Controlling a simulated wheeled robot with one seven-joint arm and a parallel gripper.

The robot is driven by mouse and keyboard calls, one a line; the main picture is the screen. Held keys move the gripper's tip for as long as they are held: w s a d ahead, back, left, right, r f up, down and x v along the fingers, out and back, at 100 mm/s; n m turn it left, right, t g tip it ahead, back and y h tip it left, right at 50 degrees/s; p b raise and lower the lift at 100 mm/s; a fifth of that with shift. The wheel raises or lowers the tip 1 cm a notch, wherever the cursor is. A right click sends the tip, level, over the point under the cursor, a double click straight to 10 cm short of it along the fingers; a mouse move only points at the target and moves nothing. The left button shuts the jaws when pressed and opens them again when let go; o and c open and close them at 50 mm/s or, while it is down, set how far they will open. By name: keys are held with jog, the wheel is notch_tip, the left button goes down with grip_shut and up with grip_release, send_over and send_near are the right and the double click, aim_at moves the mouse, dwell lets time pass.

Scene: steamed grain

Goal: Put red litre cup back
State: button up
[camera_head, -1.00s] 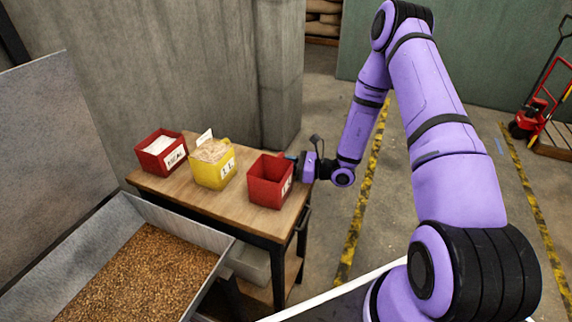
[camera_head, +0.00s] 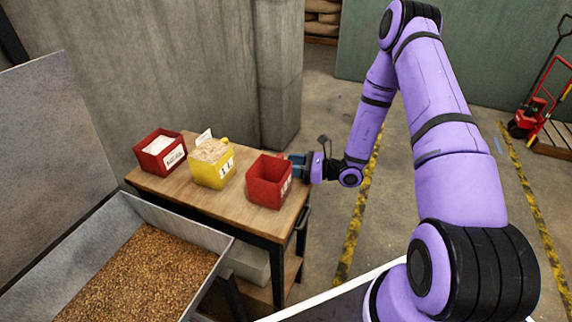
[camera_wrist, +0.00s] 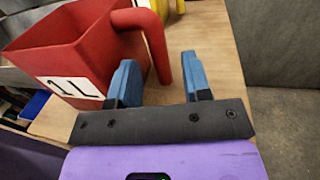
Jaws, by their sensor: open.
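The red litre cup (camera_head: 268,187) stands upright on the right end of the wooden table, and it looks empty. In the wrist view the red cup (camera_wrist: 75,52) shows its "1L" label and its handle, which curves down on the right side. My gripper (camera_head: 297,160) is at the table's right edge, beside the cup. In the wrist view my gripper (camera_wrist: 163,80) has its blue fingers apart. The lower end of the handle shows between and just beyond the fingertips; I see no grip on it.
A yellow box (camera_head: 207,176) with pale contents and a red box (camera_head: 153,160) with white contents stand further left on the table (camera_head: 228,212). A metal bin of grain (camera_head: 150,270) is in front. A grey wall stands behind. Open floor lies to the right.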

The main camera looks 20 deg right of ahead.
jog(key=v, duration=0.9)
jog(key=s+a+r+n+g+h, duration=0.1)
jog(key=s+a+r+n+g, duration=0.3)
jog(key=r, duration=0.4)
jog(key=s+a+r+n+g+h, duration=0.1)
jog(key=s+r+n+g, duration=0.1)
jog(key=r+n+g, duration=0.35)
jog(key=s+a+r+n+g+h, duration=0.25)
jog(key=r+n, duration=0.25)
jog(key=r, duration=0.4)
jog(key=s+d+r+n+t+h, duration=0.1)
jog(key=s+r+n+t+h, duration=0.6)
jog(key=s+r, duration=1)
jog(key=shift+s+d+n+h, duration=0.25)
jog(key=shift+s+n+h, duration=0.1)
jog(key=shift+n+h, duration=1.35)
